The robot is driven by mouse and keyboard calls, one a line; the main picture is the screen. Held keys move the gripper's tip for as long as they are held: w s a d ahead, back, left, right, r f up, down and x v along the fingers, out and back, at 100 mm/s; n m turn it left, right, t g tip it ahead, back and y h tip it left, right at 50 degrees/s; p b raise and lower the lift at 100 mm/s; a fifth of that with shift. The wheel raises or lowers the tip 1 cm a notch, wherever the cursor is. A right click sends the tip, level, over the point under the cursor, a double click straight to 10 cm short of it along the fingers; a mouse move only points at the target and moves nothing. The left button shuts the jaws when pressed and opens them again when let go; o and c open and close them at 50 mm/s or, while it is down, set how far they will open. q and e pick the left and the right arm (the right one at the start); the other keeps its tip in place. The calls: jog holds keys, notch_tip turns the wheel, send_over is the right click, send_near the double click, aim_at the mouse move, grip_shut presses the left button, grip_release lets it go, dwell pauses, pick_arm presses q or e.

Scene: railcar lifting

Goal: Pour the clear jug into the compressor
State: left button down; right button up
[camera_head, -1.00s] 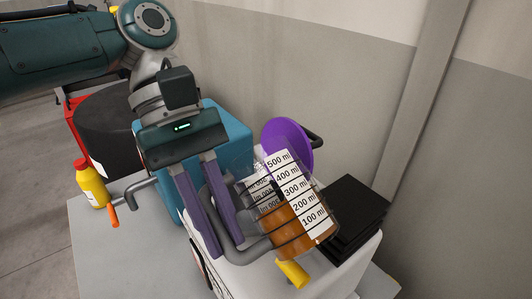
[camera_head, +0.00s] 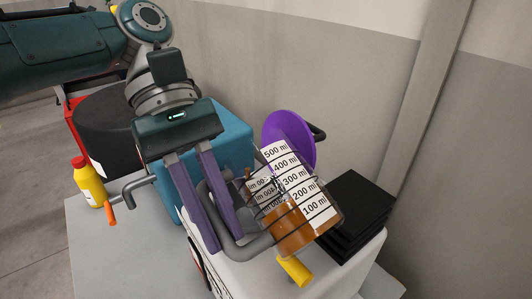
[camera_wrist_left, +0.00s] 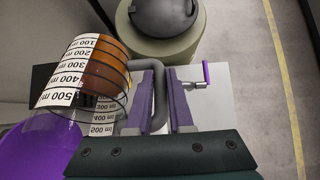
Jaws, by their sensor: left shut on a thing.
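The clear jug (camera_head: 292,188) has black rings, white millilitre labels and orange-brown liquid. It is tilted, its labelled 500 ml end toward the upper left and the liquid around its 100 ml end. My left gripper (camera_head: 226,238) is shut on the jug's grey handle; the jug (camera_wrist_left: 84,75) and gripper (camera_wrist_left: 156,72) also show in the left wrist view. Below the jug is a white-bodied machine (camera_head: 255,272) with a yellow part; I cannot tell for sure that it is the compressor. The opening under the jug is hidden. My right gripper is not in view.
A teal box (camera_head: 235,125) stands behind the gripper. A purple disc (camera_head: 288,130) is close behind the jug. Black stacked blocks (camera_head: 352,210) are at right. A yellow bottle (camera_head: 88,182) and a black drum (camera_head: 100,125) are at left. A wall rises behind.

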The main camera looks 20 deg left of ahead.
pick_arm(q)
jog(key=shift+w+f+g+h+b, duration=0.1)
jog(key=shift+f+g+h+b, duration=0.15)
jog(key=shift+b, duration=0.6)
notch_tip(320, 180, up, 4)
jog(key=t+y+p, duration=0.3)
jog(key=y+p, duration=0.1)
jog(key=p, duration=1.2)
jog(key=shift+f+p, duration=0.15)
jog(key=shift+p, duration=0.2)
jog(key=shift+t+p, duration=0.25)
jog(key=shift+p, duration=0.05)
jog(key=shift+f+y, duration=0.15)
jog(key=shift+y, duration=0.1)
jog(key=shift+f, duration=0.15)
